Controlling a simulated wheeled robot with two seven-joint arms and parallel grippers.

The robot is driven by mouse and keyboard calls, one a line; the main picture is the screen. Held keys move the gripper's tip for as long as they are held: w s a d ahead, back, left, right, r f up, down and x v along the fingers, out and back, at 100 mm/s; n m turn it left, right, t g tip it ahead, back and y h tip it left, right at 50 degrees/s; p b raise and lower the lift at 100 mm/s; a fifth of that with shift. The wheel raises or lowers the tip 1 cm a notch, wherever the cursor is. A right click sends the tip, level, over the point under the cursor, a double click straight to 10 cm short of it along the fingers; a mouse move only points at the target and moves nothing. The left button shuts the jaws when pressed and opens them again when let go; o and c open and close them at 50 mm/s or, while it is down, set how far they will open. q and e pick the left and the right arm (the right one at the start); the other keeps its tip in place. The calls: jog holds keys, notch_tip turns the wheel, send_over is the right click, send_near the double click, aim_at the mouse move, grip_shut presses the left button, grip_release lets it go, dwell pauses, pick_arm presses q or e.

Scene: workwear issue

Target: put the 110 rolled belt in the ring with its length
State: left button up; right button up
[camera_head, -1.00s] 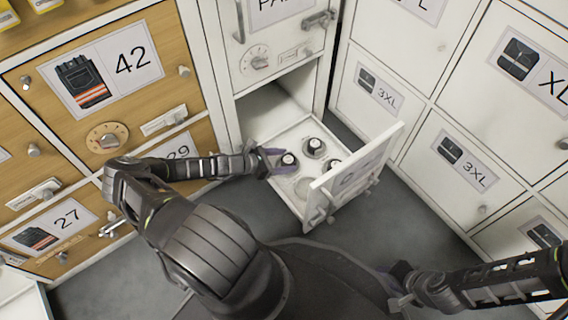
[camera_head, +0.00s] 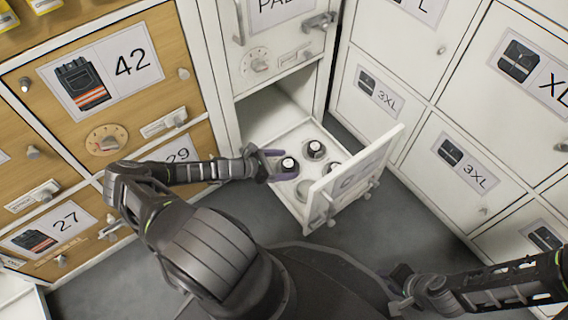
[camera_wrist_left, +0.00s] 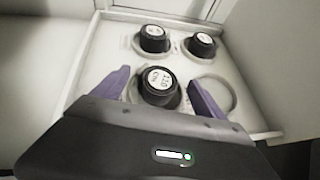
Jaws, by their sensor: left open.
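A dark rolled belt (camera_wrist_left: 158,86) with a round white label, which seems to read 110, stands upright in the pulled-out white drawer; it also shows in the head view (camera_head: 288,165). My left gripper (camera_wrist_left: 158,92) is open, its purple fingers on either side of this belt; it shows at the drawer's left side in the head view (camera_head: 270,166). An empty ring (camera_wrist_left: 232,97) lies right of the belt. Two other rolled belts (camera_wrist_left: 153,40) (camera_wrist_left: 200,45) stand in rings behind. My right gripper (camera_head: 400,292) is low at the right, its jaws unclear.
The drawer's front panel (camera_head: 352,175) stands up on its right side. Wooden lockers (camera_head: 105,75) are at left, white 3XL lockers (camera_head: 458,165) at right. Grey floor (camera_head: 400,225) is clear between drawer and right lockers.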

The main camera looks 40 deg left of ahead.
pick_arm(q)
jog(key=p+v, duration=0.3)
jog(key=v, duration=0.4)
jog(key=shift+r, duration=0.1)
jog(key=shift+s+a, duration=0.1)
jog(key=shift+s, duration=0.15)
